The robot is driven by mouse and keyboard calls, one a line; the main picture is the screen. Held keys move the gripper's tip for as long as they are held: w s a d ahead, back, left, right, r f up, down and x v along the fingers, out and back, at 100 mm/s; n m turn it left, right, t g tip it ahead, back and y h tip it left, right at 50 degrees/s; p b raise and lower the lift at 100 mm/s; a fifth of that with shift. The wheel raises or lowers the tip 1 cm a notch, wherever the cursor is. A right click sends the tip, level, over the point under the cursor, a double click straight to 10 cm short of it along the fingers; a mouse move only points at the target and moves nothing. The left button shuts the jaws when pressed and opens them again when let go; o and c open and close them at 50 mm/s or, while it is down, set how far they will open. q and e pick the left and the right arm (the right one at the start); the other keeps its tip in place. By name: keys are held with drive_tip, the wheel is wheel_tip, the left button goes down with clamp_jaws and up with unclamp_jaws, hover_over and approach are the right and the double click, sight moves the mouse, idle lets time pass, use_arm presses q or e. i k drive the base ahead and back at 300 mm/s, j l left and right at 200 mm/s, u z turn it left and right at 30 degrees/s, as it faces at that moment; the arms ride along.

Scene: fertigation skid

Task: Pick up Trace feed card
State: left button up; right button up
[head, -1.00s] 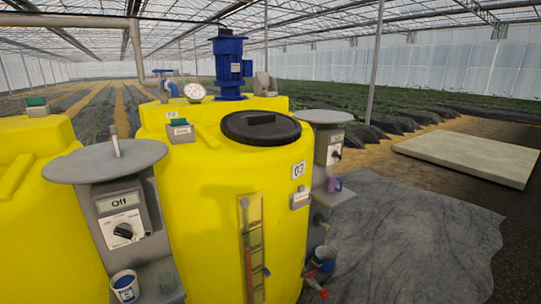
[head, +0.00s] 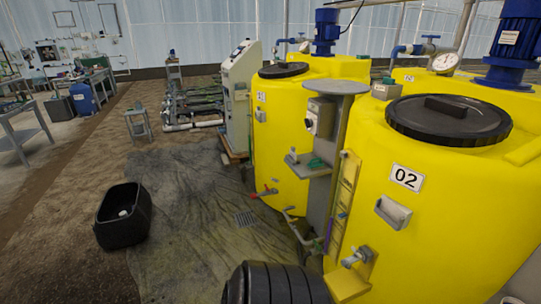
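I cannot make out a Trace feed card for certain in the head view. A grey holder (head: 393,212) is fixed to the front of the yellow tank marked 02 (head: 440,250), below its number plate (head: 406,178); no writing can be read on it. A small grey box (head: 385,91) sits on the tank top, left of the black lid (head: 448,120). A small green item (head: 316,163) lies on a grey shelf between the tanks, too small to identify. Neither of my grippers is in view.
Another yellow tank (head: 280,135) stands farther back, with a grey control box (head: 320,117) beside it. A black ribbed round object (head: 275,286) stands at the bottom edge. A black tub (head: 123,215) sits on the floor at left. Workbenches (head: 20,130) are far left. Open floor lies between.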

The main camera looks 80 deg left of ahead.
sight(292, 154)
drive_tip(key=u, duration=2.6)
drive_tip(key=z, duration=0.2)
drive_tip(key=i+j+z, duration=0.2)
drive_tip(key=z, duration=0.2)
drive_tip(key=i+j+z, duration=0.25)
drive_tip(key=z, duration=0.2)
drive_tip(key=i+j+z, duration=0.25)
drive_tip(key=z, duration=0.15)
drive_tip(key=i+j, duration=0.15)
drive_tip(key=j, duration=0.25)
drive_tip(key=i+j+z, duration=0.1)
drive_tip(key=j, duration=0.35)
drive_tip(key=i+j+z, duration=0.1)
drive_tip(key=j, duration=0.35)
drive_tip(key=i+j, duration=0.25)
drive_tip(key=j, duration=0.15)
drive_tip(key=i+j+z, duration=0.1)
drive_tip(key=j, duration=0.35)
drive_tip(key=i+j, duration=0.15)
drive_tip(key=j, duration=0.3)
drive_tip(key=i+j+z, duration=0.1)
drive_tip(key=j, duration=0.35)
drive_tip(key=i+j+z, duration=0.1)
drive_tip(key=j, duration=0.35)
